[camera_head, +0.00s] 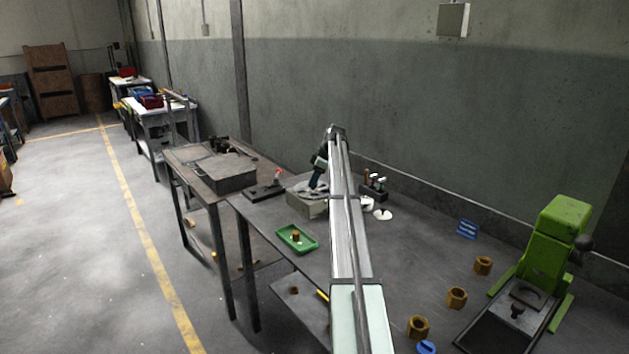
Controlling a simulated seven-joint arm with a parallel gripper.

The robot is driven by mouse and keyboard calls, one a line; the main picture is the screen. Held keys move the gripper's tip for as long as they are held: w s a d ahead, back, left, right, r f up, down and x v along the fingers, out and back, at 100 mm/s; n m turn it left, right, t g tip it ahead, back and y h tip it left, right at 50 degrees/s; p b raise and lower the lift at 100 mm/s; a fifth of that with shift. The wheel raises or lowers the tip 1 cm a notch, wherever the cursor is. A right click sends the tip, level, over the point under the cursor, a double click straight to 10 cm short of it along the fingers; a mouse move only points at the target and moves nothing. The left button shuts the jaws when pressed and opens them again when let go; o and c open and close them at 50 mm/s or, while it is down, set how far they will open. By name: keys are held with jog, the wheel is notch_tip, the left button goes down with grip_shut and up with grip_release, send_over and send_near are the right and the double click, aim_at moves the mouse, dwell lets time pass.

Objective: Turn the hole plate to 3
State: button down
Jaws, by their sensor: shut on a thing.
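A pale hole plate (301,189) lies on top of a low grey block (303,208) on the bench, beyond the middle of my arm. My gripper (314,191) is small and dark in this view. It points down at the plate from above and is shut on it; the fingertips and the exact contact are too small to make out. My arm covers the right part of the block. No number or mark on the plate can be read from here.
A green tray (284,234) with a brass piece stands in front of the block. A black board (258,193) lies to its left. Small upright pegs (375,182) and a white disc (383,215) are to the right. Brass nuts (483,265) and a green press (553,240) stand further right.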

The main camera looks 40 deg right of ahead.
jog(key=n+g, duration=0.1)
jog(key=n, duration=0.2)
jog(key=n+g+y, duration=0.1)
jog(key=n, duration=0.2)
jog(key=shift+w+d, duration=0.15)
jog(key=shift+w, duration=0.05)
jog(key=shift+n, duration=0.3)
jog(key=c, duration=0.6)
grip_release()
jog(key=shift+c, duration=0.2)
jog(key=v, duration=1.4)
jog(key=shift+d, duration=0.15)
jog(key=shift+w+f, duration=0.15)
jog(key=shift+f, duration=0.05)
